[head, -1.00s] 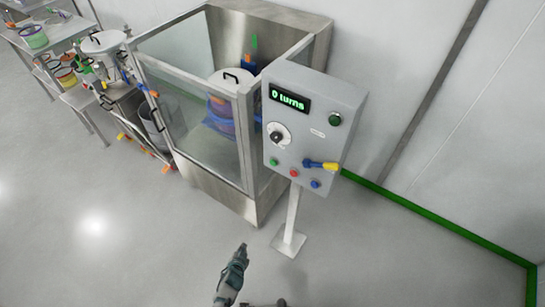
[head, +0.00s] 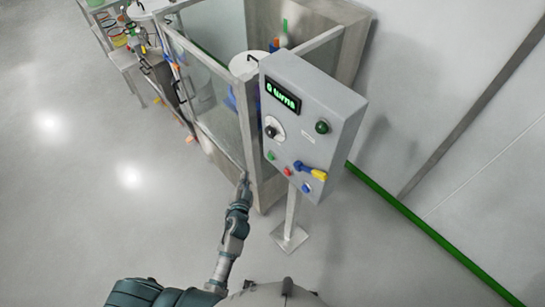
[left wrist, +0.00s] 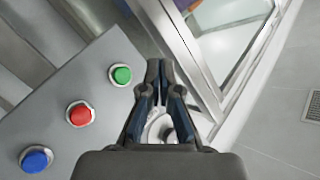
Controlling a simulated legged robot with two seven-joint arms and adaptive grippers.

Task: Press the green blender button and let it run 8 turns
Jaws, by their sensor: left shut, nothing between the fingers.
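The grey control box (head: 300,135) stands on a post beside the glass-walled enclosure. Its display (head: 283,97) seems to read 0 turns, though blurred. The small green button (head: 271,155) is at the lower left of the panel, left of a red button (head: 287,171) and a blue button (head: 307,187). My left gripper (head: 243,178) is shut and empty, left of and below the green button in the head view. In the left wrist view the shut fingertips (left wrist: 160,66) appear right of the green button (left wrist: 121,75), with no visible contact. My right gripper is not in view.
A dial (head: 271,131), a larger green button or lamp (head: 321,127) and a blue-and-yellow switch (head: 312,171) are also on the box. The enclosure (head: 213,85) stands close behind and left.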

